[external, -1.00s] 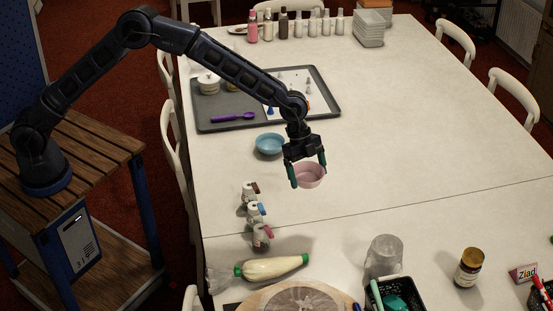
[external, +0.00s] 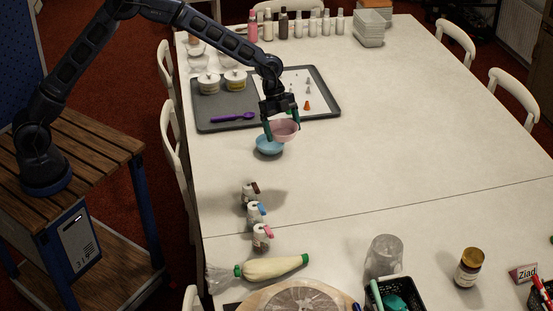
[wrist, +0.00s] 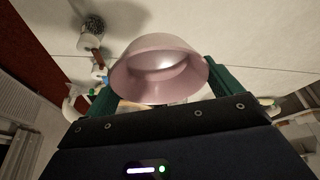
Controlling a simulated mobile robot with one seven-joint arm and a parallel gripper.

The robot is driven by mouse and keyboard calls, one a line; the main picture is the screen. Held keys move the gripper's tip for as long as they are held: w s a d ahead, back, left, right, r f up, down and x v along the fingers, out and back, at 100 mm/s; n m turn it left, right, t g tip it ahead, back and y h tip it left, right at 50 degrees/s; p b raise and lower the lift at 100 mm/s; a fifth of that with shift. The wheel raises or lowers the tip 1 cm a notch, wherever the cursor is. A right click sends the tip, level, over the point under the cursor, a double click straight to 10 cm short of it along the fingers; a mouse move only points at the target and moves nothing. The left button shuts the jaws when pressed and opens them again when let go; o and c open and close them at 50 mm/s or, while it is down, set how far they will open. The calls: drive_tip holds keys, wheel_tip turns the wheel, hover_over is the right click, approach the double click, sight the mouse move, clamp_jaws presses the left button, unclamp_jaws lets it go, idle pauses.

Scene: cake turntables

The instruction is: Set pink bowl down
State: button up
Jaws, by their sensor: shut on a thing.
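The pink bowl (external: 285,131) is upright between the fingers of my gripper (external: 282,134), which is shut on it. In the external view it is just above and slightly right of the blue bowl (external: 269,147), overlapping part of it; I cannot tell whether the two touch. In the wrist view the pink bowl (wrist: 160,72) fills the middle, between the two green fingers of my gripper (wrist: 160,90), and the blue bowl is hidden.
A grey tray (external: 225,124) with a purple spoon (external: 233,117), lidded jars (external: 209,83) and small nozzles lies just behind. Several small bottles (external: 256,212) stand in front. The table (external: 420,130) is clear to the right.

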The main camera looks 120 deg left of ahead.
sight(284, 184)
drive_tip(key=shift+s+a+f, duration=0.1)
drive_tip(key=shift+s+a, duration=0.05)
drive_tip(key=shift+s, duration=0.15)
wheel_tip(284, 184, down, 20)
drive_tip(key=shift+r, duration=0.1)
idle(0.3)
drive_tip(key=o, duration=0.6)
drive_tip(key=shift+o, duration=0.8)
drive_tip(key=v, duration=1.2)
drive_tip(key=shift+s, duration=0.15)
